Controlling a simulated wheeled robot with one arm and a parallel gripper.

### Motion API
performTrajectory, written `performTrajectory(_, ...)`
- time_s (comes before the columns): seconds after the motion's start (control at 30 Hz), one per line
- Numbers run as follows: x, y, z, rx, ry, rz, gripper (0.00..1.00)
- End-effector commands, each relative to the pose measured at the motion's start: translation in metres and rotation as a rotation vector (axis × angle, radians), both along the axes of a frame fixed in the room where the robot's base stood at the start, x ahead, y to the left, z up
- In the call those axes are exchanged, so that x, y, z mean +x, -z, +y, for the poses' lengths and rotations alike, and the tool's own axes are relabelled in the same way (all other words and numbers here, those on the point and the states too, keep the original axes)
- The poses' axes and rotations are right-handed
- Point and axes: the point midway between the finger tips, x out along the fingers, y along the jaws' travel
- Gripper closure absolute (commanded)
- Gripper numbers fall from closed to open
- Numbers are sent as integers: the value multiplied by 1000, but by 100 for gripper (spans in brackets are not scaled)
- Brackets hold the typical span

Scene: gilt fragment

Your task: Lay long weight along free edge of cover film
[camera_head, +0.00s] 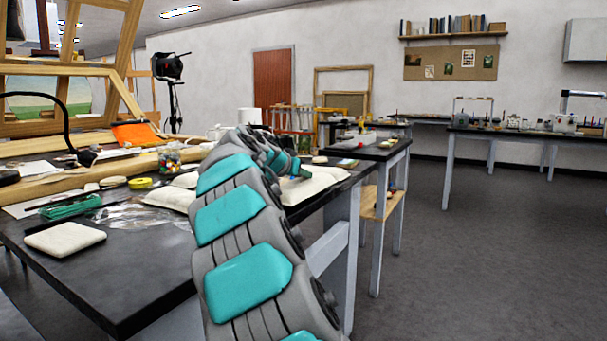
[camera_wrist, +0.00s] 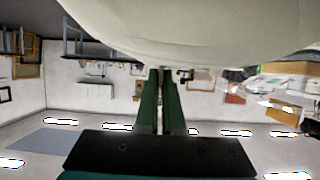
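My gripper (camera_wrist: 161,72) shows in the wrist view as two dark green fingers close together with a narrow gap. A large pale, bulging cushion-like weight (camera_wrist: 200,35) fills the top of that view. The fingertips meet its edge; whether they grip it is unclear. In the head view my gripper end (camera_head: 301,173) is just above a pale long weight (camera_head: 325,181) near the table's right edge. My arm hides part of it. Another pale bag (camera_head: 172,198) lies left of my arm. Clear, shiny film (camera_head: 140,215) lies crumpled-looking on the dark table; its free edge is hard to make out.
A square pale pad (camera_head: 65,239) lies at the front of the dark table (camera_head: 120,285). A wooden frame (camera_head: 60,70) stands at left. Open floor (camera_head: 470,270) is at right.

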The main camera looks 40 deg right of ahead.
Motion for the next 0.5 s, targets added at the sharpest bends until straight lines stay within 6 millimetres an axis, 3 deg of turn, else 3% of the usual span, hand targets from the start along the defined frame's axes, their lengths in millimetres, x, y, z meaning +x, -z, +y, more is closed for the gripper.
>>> performTrajectory(0.5,0,8,0,-2,-2,-2,100)
